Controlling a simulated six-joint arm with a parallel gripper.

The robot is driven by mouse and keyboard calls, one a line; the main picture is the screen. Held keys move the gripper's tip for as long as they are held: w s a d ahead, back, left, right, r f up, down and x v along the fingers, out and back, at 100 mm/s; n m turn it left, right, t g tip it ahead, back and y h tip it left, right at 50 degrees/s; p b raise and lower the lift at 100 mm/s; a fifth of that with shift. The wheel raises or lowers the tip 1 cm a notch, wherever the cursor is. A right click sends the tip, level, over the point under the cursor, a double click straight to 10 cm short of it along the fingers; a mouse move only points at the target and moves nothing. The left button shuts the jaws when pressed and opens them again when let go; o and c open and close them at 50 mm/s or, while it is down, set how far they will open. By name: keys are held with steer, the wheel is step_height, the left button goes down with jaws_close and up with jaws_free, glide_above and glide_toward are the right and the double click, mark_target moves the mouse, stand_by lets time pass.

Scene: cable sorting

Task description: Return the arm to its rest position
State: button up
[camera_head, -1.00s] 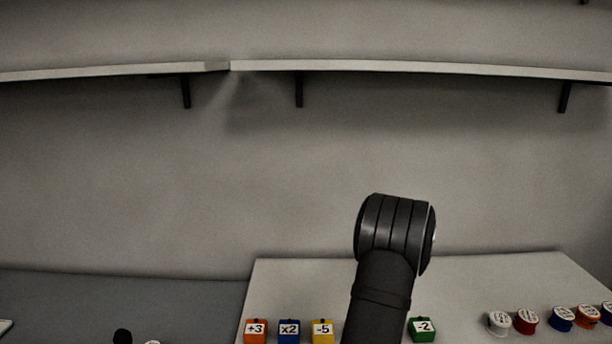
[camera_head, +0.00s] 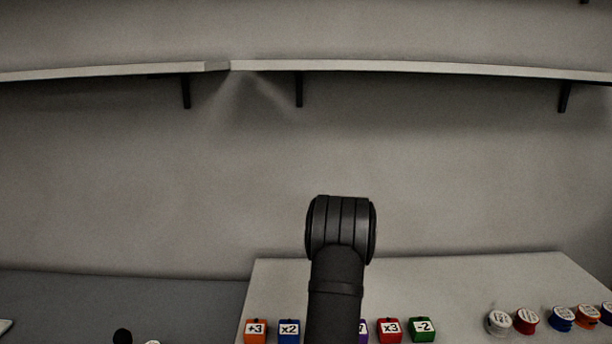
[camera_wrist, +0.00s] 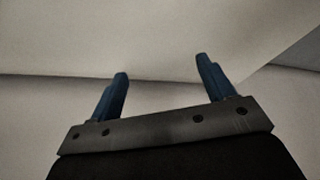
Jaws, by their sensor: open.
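My gripper (camera_wrist: 160,72) shows in the wrist view with its two blue fingers wide apart and nothing between them. Behind the fingers are only plain pale surfaces. In the head view my dark arm stands up in front of the pale table, right of the middle, and the gripper itself does not show there. The arm hides part of the row of blocks at the table's front.
On the pale table (camera_head: 440,275) stand an orange +3 block (camera_head: 255,331), a blue x2 block (camera_head: 289,331), a red x3 block (camera_head: 389,330) and a green -2 block (camera_head: 422,330). Several round spools (camera_head: 526,321) stand at the right. A wall shelf (camera_head: 420,67) runs above.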

steer(key=shift+w+a+f, duration=0.1)
steer(key=shift+w+a, duration=0.05)
steer(key=shift+a, duration=0.75)
